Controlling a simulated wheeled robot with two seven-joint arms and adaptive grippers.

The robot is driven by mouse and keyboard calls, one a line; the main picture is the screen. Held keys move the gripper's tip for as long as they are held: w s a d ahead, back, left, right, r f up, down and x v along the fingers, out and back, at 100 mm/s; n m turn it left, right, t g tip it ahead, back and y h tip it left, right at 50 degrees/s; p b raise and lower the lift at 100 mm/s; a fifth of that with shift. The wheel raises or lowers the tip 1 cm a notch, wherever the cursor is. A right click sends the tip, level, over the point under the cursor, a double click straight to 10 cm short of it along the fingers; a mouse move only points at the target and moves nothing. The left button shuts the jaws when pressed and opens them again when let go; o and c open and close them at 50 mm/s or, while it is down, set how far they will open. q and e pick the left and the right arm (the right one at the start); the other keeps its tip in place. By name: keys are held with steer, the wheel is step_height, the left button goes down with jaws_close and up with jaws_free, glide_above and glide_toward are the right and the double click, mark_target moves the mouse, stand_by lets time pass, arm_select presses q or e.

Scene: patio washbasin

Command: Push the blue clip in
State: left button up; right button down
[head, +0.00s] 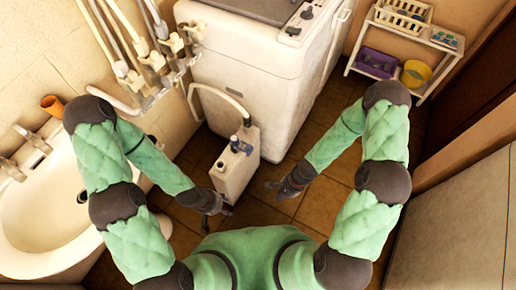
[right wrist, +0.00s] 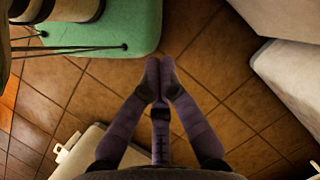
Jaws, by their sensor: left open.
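A white box-shaped container (head: 234,172) stands on the tiled floor between my two grippers, with a hose arching from it to the wall. On its top are small dark blue parts, one of which (head: 236,143) looks like the blue clip; how far in it sits is too small to tell. My left gripper (head: 208,215) is open, low on the left of the container. My right gripper (head: 283,191) is to the right of the container and apart from it. In the right wrist view its fingertips (right wrist: 159,70) meet with nothing between them.
A white washing machine (head: 245,65) stands behind the container. A washbasin (head: 35,225) and wall taps with pipes (head: 165,50) are on the left. A shelf (head: 425,38) with baskets is at the back right. Floor tiles (head: 318,205) right of the container are clear.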

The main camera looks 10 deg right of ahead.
steer(key=w+d+r+m+t+y+p, duration=0.1)
steer(key=w+r+m+t, duration=0.1)
steer(key=w+m, duration=0.5)
steer(key=w+d+r+m+t+y+p, duration=0.1)
steer(key=w+r+m+t+y, duration=0.1)
steer(key=w+m+t, duration=0.2)
steer(key=w+m, duration=0.3)
steer(key=w, duration=0.3)
steer(key=shift+d, duration=0.4)
steer(key=shift+w+r, duration=0.1)
steer(key=b, duration=0.3)
glide_toward(252, 150)
step_height(252, 150, down, 4)
steer(key=shift+w+a+r+b, duration=0.1)
steer(key=shift+w+a+b, duration=0.3)
steer(key=shift+a, duration=0.4)
steer(key=shift+w+a+r+b, duration=0.1)
steer(key=shift+w+a+b, duration=0.15)
steer(key=shift+w+a, duration=0.4)
steer(key=shift+s, duration=0.15)
